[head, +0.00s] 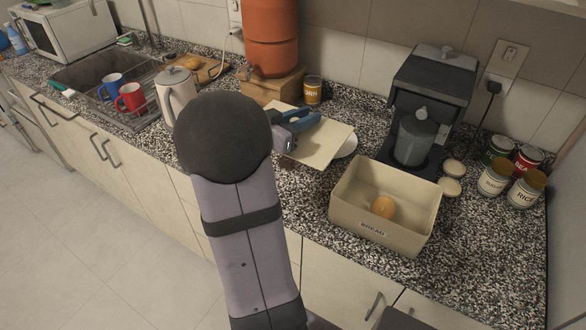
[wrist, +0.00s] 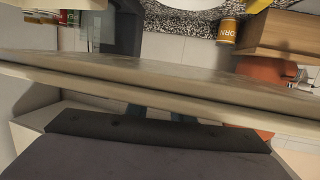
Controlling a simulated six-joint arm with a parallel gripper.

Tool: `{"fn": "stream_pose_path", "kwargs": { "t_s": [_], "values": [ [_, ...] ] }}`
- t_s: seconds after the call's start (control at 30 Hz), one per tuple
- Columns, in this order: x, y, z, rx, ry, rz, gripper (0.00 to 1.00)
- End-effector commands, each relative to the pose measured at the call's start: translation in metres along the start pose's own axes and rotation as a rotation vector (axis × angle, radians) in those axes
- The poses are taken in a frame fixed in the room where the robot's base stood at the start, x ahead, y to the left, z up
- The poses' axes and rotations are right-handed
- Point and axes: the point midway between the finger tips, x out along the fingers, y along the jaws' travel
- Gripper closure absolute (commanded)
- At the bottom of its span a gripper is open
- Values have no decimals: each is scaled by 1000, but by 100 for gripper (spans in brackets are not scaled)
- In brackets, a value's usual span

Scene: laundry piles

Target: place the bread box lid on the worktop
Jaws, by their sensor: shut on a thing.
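The bread box lid (head: 325,147) is a flat cream panel. My gripper (head: 297,125) is shut on it at its left part and holds it tilted over the worktop (head: 300,185), behind and left of the bread box. In the wrist view the lid (wrist: 160,88) runs edge-on across the picture and hides most of the fingers. I cannot tell how high it is above the counter. The open cream bread box (head: 370,232), marked BREAD, stands on the speckled worktop with a round orange-brown item (head: 383,206) inside.
A white plate (head: 347,146) lies partly under the lid. A corn can (head: 313,90) and an orange dispenser on a wooden stand (head: 272,88) are behind. A coffee maker (head: 430,85), small round lidded things and several cans stand right. Bare worktop shows left of the box.

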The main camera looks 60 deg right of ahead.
Motion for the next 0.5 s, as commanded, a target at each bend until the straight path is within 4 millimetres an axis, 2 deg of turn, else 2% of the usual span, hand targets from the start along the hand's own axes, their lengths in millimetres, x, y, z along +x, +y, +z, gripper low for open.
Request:
{"fn": "stream_pose_path", "kwargs": {
  "t_s": [0.13, 0.27, 0.37, 0.5],
  "values": [
    [0, 0, -1, 0, 3, -12, 100],
    [2, 0, 7, -3, 2, -12, 100],
    [5, 0, 21, -6, 0, -12, 100],
    [10, 0, 51, -9, -1, -12, 100]
  ]
}}
